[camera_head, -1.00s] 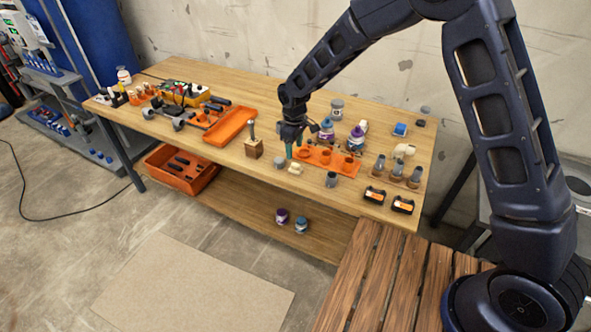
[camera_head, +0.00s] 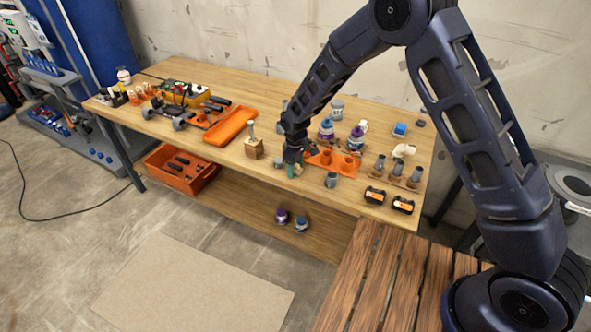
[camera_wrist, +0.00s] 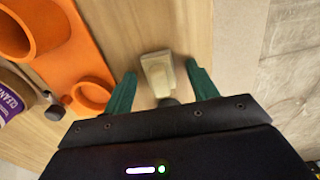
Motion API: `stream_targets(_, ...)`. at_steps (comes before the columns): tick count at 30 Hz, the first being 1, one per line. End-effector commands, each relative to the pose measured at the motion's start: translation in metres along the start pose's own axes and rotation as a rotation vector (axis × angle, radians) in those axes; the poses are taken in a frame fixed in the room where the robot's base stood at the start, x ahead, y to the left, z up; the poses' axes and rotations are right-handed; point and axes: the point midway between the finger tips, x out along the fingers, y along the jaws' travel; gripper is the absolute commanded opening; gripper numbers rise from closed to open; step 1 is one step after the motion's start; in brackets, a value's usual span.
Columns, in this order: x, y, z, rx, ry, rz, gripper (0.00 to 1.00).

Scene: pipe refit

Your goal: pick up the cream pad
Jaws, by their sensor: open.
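The cream pad (camera_wrist: 157,74) lies on the wooden table in the wrist view, a small cream block with a raised part. It sits ahead of and between the two green fingers of my gripper (camera_wrist: 163,88). The fingers are apart, with nothing held between them. In the head view my gripper (camera_head: 294,170) is low over the front part of the table. It largely hides the pad there, and only a cream edge (camera_head: 299,170) shows beside the fingers.
An orange holder with round cups (camera_wrist: 72,45) stands close beside the gripper. A grey cup (camera_head: 332,180) is to the right. A wooden block (camera_head: 254,149) is to the left. The table's front edge is near, with bare wood beside the pad.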

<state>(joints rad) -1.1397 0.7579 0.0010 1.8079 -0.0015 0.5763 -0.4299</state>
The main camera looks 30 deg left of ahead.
Motion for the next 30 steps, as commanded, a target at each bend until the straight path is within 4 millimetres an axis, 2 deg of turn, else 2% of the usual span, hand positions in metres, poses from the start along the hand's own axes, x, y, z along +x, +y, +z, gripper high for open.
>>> stream_targets(3,0.0,0.0,0.0,0.0,0.0,0.0,0.56)
stream_targets(10,-0.001,0.0,0.0,0.0,0.0,0.0,0.11)
stream_targets(18,-0.001,0.0,0.0,0.0,0.001,0.0,0.1)
stream_targets(22,-0.009,0.001,0.0,0.001,0.002,0.001,0.1)
stream_targets(26,-0.028,0.001,0.0,0.001,0.003,0.001,0.1)
stream_targets(30,-0.061,0.001,-0.001,0.001,0.005,0.002,0.1)
